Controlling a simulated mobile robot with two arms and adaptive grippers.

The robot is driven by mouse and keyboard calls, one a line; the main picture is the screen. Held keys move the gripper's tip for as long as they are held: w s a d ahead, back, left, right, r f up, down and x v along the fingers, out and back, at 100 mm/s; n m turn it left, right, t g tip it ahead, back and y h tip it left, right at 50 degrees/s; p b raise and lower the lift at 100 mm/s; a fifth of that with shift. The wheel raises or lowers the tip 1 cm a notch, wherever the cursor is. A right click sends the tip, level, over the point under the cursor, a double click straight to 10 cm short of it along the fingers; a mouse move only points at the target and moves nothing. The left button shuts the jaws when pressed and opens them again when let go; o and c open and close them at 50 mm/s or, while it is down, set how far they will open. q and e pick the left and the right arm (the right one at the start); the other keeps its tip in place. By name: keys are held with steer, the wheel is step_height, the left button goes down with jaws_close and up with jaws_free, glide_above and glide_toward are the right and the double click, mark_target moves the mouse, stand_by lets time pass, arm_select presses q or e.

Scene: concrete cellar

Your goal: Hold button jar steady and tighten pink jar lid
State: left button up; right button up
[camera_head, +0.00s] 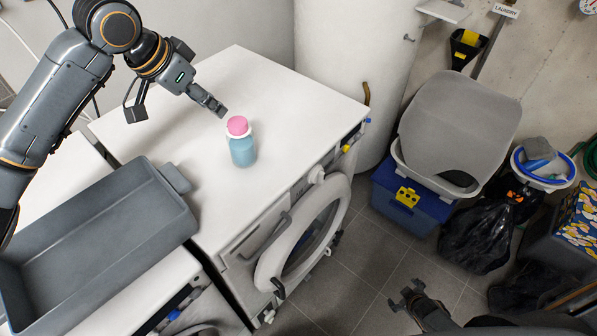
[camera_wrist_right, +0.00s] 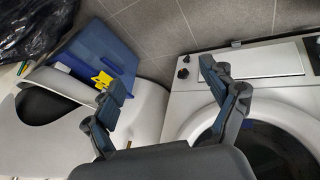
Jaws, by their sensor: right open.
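The button jar (camera_head: 243,153) stands upright on the white top of the washing machine, with a blue translucent body and a white collar. Its pink lid (camera_head: 237,125) sits on top. My left gripper (camera_head: 223,110) reaches in from the upper left, its fingertips just above and behind the lid, apparently not gripping the jar. Its fingers are seen nearly edge-on, so their opening is unclear. My right gripper (camera_head: 405,294) is low at the right, over the floor in front of the machine and far from the jar. In the right wrist view it (camera_wrist_right: 165,79) is open and empty.
A grey tray (camera_head: 108,233) lies left of the jar. The washing machine's door (camera_head: 300,235) bulges below the front edge. A white tank (camera_head: 350,65) stands behind. A blue box (camera_head: 405,206), laundry basket (camera_head: 455,120) and black bag (camera_head: 478,235) are at right. The worktop around the jar is clear.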

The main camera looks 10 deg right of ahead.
steer(key=w+d+r+n+t, duration=0.2)
steer(key=w+d+r, duration=0.35)
steer(key=w, duration=0.25)
steer(key=w+d+r+n+t, duration=0.1)
steer(key=w+d+r+t, duration=0.1)
steer(key=w+d+r, duration=0.35)
steer(key=w+a+r+n+t, duration=0.3)
steer(key=w+r+n, duration=0.4)
steer(key=w+r, duration=0.45)
steer(key=a+r+n+y, duration=0.3)
steer(key=a+r+n, duration=0.3)
steer(key=a, duration=0.3)
steer(key=a+r+n+t+y, duration=0.1)
steer(key=a+r+n+y, duration=0.3)
steer(key=a+n, duration=0.4)
steer(key=a+r+n+y, duration=0.3)
steer(key=a+r+n, duration=0.4)
steer(key=a, duration=0.4)
steer(key=shift+w+a+r+y, duration=0.2)
steer(key=shift+a+r+y, duration=0.1)
steer(key=shift+r, duration=0.05)
steer(key=n+y, duration=0.4)
steer(key=n, duration=0.5)
glide_toward(252, 151)
steer(key=shift+g, duration=0.4)
steer(key=x, duration=1.1)
steer(key=shift+w+d+r, duration=0.15)
steer(key=shift+r, duration=0.15)
steer(key=c, duration=1.5)
